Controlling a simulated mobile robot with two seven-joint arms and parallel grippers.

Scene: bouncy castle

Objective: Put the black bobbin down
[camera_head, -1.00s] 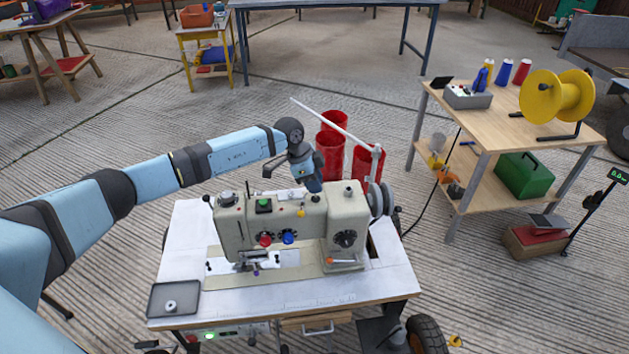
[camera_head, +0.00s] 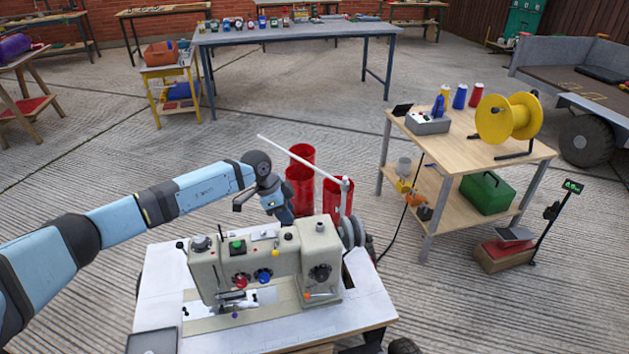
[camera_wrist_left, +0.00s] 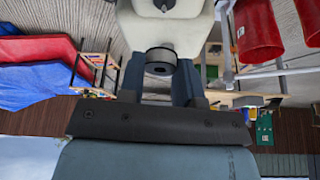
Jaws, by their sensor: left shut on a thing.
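The black bobbin (camera_wrist_left: 160,62) shows in the left wrist view as a short dark cylinder with a pale rim. It sits between the two blue fingers of my left gripper (camera_wrist_left: 160,74), which is shut on it. In the head view my left gripper (camera_head: 282,212) points down behind the top of the cream sewing machine (camera_head: 265,265), and the bobbin is hidden there. The machine's pale body (camera_wrist_left: 165,25) is close to the bobbin in the wrist view; I cannot tell whether they touch. My right gripper is not in view.
The machine stands on a white table (camera_head: 165,275) with a dark tray (camera_head: 140,341) at its front left, cut off by the frame. A thin white arm and several red bins (camera_head: 300,185) are behind it. A wooden table (camera_head: 455,140) with a yellow reel (camera_head: 495,120) stands right.

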